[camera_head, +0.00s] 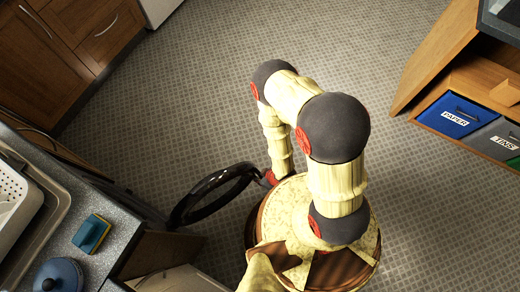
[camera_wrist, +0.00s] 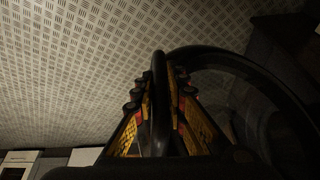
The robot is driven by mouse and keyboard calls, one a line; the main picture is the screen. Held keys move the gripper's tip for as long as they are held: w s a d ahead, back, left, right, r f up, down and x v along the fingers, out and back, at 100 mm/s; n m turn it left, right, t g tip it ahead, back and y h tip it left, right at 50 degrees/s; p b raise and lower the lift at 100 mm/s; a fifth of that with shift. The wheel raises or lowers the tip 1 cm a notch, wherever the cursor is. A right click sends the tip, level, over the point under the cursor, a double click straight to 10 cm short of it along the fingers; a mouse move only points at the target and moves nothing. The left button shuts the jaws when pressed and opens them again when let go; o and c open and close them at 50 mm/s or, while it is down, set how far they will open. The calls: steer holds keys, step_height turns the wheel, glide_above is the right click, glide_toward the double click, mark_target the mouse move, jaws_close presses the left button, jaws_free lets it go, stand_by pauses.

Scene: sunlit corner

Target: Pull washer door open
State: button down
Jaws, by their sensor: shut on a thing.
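The washer door (camera_head: 208,181) is a black round ring with an open middle in the head view. It stands swung out from the dark washer front under the counter at the left. My gripper (camera_head: 269,178) is at the door's outer right edge, partly hidden by my arm. In the wrist view, the yellow and black fingers of my gripper (camera_wrist: 161,88) lie on both sides of the black rim, shut on it. The door's ring (camera_wrist: 235,58) curves away to the right there. The inside of the washer is too dark to make out.
A grey counter (camera_head: 119,228) with a sponge (camera_head: 91,233), a blue-lidded pot (camera_head: 60,274) and a white rack (camera_head: 15,195) is at the left. A wooden unit with a blue paper bin (camera_head: 452,115) stands at the right. The patterned floor (camera_head: 190,110) beyond the door is clear.

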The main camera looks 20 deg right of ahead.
steer(key=shift+s, duration=0.1)
steer(key=c, duration=1.9)
jaws_free()
steer(key=shift+o, duration=0.5)
steer(key=shift+d+r, duration=0.1)
